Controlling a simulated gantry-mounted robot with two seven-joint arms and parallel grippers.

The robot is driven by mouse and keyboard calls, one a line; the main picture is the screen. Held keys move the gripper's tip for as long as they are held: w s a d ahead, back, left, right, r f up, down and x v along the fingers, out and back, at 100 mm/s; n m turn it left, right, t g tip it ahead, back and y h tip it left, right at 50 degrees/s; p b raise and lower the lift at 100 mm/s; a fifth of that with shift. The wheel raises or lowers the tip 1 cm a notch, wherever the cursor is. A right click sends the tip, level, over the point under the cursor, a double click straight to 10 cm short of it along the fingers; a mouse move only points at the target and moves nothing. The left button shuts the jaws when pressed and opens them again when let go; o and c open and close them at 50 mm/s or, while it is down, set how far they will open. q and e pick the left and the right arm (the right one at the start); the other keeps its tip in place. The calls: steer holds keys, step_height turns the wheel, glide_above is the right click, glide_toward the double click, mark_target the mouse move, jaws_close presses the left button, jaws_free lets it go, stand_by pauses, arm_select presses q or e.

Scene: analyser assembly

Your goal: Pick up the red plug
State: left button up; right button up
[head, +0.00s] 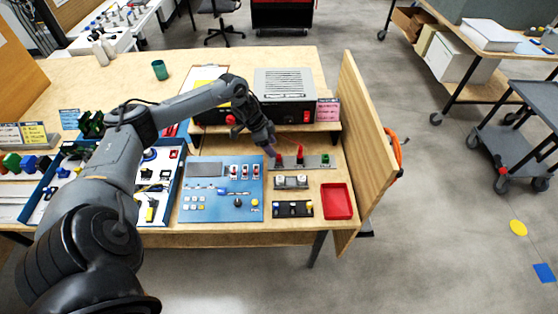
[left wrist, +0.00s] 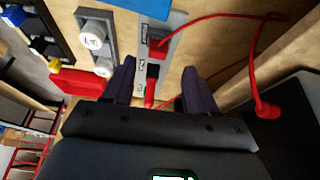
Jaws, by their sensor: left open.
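My left gripper (head: 270,150) is open, just above the strip's left end. In the left wrist view its fingers (left wrist: 158,90) are spread to either side of a red plug (left wrist: 150,93), apart from it. Another red plug (left wrist: 158,46) with a red cable stands further along the strip (left wrist: 148,65). My right gripper is not in view.
A grey device (head: 285,88) with a black front stands behind on a low shelf. A blue panel (head: 222,190) lies left of the strip. A red tray (head: 337,202) and a wooden side wall (head: 362,150) are at right. A red cable (left wrist: 230,65) loops beside the fingers.

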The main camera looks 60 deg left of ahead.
arm_select(q)
steer(key=shift+b+x, duration=0.65)
steer(key=shift+x, duration=2.3)
steer(key=shift+d, duration=0.15)
steer(key=shift+c, duration=0.3)
jaws_close()
steer(key=shift+r, duration=0.2)
step_height(320, 180, up, 20)
steer(key=p, duration=0.4)
step_height(320, 180, up, 6)
steer(key=p, duration=0.4)
glide_above(279, 156)
steer(key=shift+p+v, duration=0.65)
steer(key=shift+v, duration=0.25)
